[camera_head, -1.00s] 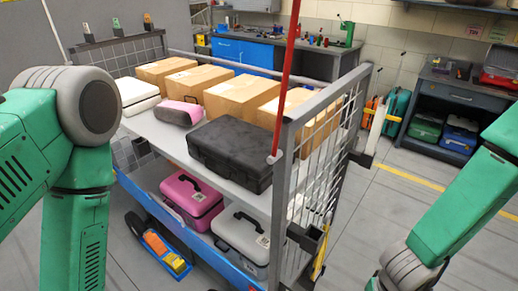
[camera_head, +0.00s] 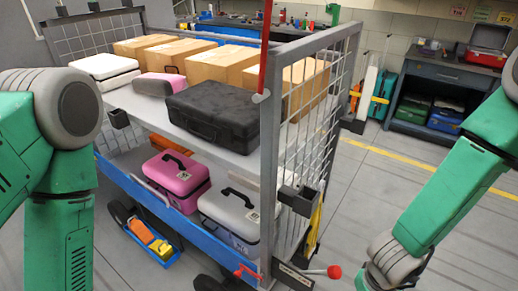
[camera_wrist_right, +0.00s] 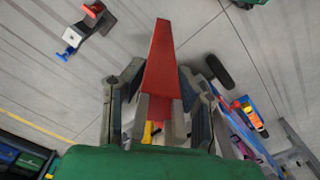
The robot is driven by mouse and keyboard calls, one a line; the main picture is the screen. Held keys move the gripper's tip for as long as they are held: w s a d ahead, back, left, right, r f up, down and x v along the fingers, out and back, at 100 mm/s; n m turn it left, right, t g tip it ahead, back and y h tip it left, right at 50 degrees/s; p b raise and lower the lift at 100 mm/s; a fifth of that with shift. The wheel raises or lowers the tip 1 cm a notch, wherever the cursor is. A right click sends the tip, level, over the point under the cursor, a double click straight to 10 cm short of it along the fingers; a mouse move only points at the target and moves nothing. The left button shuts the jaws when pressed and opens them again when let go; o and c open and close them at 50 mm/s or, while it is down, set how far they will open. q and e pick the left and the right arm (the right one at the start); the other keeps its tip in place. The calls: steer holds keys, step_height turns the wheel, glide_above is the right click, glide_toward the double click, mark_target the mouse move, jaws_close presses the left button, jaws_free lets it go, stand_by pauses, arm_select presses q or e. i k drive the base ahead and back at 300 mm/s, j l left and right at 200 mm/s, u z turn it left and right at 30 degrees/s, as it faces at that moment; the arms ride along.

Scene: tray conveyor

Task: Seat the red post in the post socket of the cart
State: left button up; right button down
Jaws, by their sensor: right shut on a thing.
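The red post (camera_wrist_right: 160,65) stands out from my right gripper (camera_wrist_right: 160,100) in the right wrist view, narrowing away from the camera. The fingers close on both its sides. In the head view my right arm comes down at the right and its fingers fall below the picture edge. The cart (camera_head: 270,140) fills the middle of the head view. A grey hollow bracket (camera_head: 300,200) on its near right corner looks like the post socket; I cannot see inside it. The post is apart from the bracket as far as I can tell. My left gripper is out of view.
A thin red pole (camera_head: 266,50) rises by the cart's corner upright. A red-knobbed lever (camera_head: 334,271) sticks out low at that corner. Boxes and cases load the shelves.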

mark_target(261, 167)
steer(key=k+j+u, duration=0.1)
steer(key=k+u, duration=0.2)
steer(key=k, duration=0.3)
steer(key=u, duration=1.5)
steer(key=i+l+u, duration=0.1)
steer(key=i+u, duration=0.2)
steer(key=i, duration=0.15)
steer(key=i+l+u, duration=0.3)
steer(key=i, duration=0.15)
steer(key=i+l, duration=0.1)
steer(key=i, duration=0.35)
steer(key=i+l, duration=0.15)
steer(key=i, duration=0.3)
steer(key=i+l, duration=0.1)
steer(key=i, duration=0.35)
steer(key=i+z, duration=0.25)
steer(key=i, duration=0.2)
steer(key=i+j+z, duration=0.25)
steer(key=i, duration=0.2)
steer(key=z, duration=2.5)
